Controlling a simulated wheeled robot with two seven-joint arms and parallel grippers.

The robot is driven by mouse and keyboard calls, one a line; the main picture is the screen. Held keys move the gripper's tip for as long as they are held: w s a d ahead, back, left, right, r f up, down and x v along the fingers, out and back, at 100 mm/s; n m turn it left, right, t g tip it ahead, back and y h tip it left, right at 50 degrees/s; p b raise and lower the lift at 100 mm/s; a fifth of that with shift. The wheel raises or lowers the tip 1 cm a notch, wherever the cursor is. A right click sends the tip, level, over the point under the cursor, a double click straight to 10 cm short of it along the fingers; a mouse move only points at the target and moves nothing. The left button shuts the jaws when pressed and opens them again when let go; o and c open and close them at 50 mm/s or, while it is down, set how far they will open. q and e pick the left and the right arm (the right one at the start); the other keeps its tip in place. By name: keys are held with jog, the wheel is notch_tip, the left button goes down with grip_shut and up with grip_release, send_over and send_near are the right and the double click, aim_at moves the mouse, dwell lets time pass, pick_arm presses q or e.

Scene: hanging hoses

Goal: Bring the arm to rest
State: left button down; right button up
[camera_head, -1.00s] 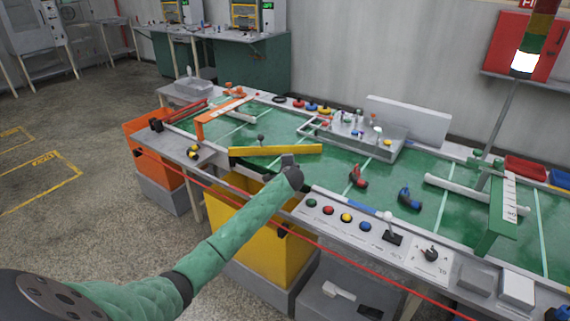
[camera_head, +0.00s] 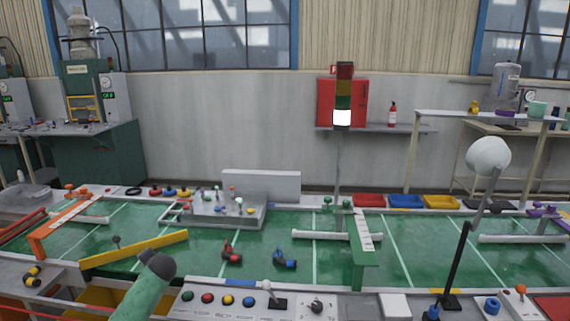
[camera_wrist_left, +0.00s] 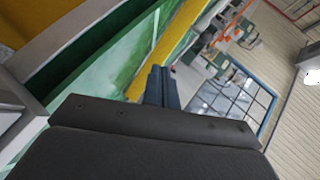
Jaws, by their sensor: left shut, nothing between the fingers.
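My left arm, in a green sleeve, comes in at the bottom left of the head view. Its dark wrist (camera_head: 158,264) is in front of the yellow bar (camera_head: 160,242) on the green table (camera_head: 200,262). In the wrist view my left gripper (camera_wrist_left: 161,84) is shut, with its two dark fingers together and nothing between them. In the head view the fingers are hardly visible behind the wrist. My right gripper is not in view.
A panel with coloured buttons (camera_head: 208,299) runs along the table's front edge. A red part (camera_head: 231,254) and a blue part (camera_head: 286,260) lie mid-table. A green post (camera_head: 362,250), a dark lamp stand (camera_head: 458,265) and a signal tower (camera_head: 343,95) stand farther right.

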pick_arm(q)
jog(key=s+d+r+n+g+h, duration=0.1)
jog(key=s+d+r+n+h, duration=0.25)
jog(key=s+d, duration=0.85)
jog(key=s+d+f+g+h, duration=0.1)
jog(key=s+d+f+h, duration=0.2)
jog(key=s+d, duration=0.6)
jog(key=s+d+f+g+h, duration=0.1)
jog(key=s+f, duration=0.4)
jog(key=s, duration=0.7)
jog(key=s+d+f+g+h, duration=0.1)
jog(key=s+d+f+g, duration=0.2)
jog(key=s, duration=1)
jog(key=s+d+f+g+h, duration=0.1)
jog(key=s+d+f, duration=0.5)
jog(key=s, duration=0.7)
notch_tip(320, 180, down, 2)
jog(key=shift+s+d+f+g, duration=0.1)
jog(key=shift+s+d+g, duration=0.1)
jog(key=shift+d+g, duration=0.25)
